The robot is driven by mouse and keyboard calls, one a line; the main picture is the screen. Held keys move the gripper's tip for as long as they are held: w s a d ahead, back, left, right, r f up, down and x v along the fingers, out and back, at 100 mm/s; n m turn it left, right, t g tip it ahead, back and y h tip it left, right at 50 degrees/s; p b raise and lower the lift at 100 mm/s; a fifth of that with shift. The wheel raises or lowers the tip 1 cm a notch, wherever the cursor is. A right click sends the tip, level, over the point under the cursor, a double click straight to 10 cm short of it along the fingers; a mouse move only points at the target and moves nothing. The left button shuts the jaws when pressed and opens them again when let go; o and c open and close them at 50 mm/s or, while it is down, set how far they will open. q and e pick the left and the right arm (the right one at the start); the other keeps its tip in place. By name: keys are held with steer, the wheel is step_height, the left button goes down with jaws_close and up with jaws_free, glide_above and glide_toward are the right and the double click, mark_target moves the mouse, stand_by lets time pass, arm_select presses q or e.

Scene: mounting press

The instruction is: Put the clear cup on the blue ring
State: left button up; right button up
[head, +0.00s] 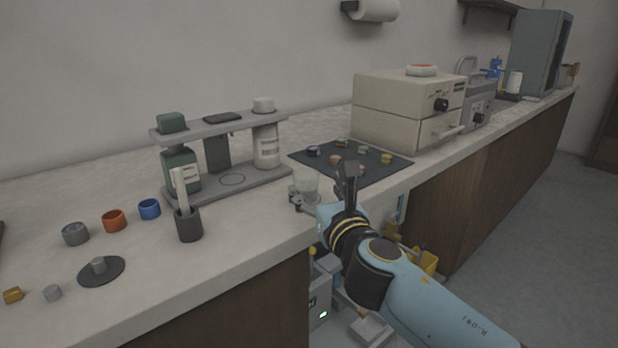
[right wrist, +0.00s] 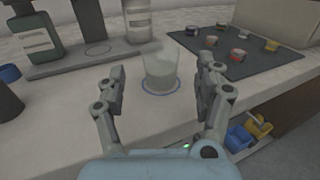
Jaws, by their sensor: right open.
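The clear cup (head: 306,182) stands upright near the front edge of the counter. In the right wrist view the cup (right wrist: 162,68) has its base inside the outline of the blue ring (right wrist: 161,93), which is a thin circle on the counter. My right gripper (head: 322,186) is open. In the right wrist view its fingers (right wrist: 162,82) are on either side of the cup, with a visible gap to it on both sides. In the head view the gripper hides part of the cup's surroundings, and I cannot make out the ring. My left gripper is not in view.
A grey rack (head: 215,125) with bottles stands left of the cup. A dark holder (head: 188,224) is in front of it. A dark mat (head: 378,176) with small rings lies behind right. A beige oven-like box (head: 385,110) stands beyond. The counter's front edge is close.

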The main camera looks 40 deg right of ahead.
steer(key=v, duration=0.4)
steer(key=shift+s+a, duration=0.1)
steer(key=shift+s, duration=0.15)
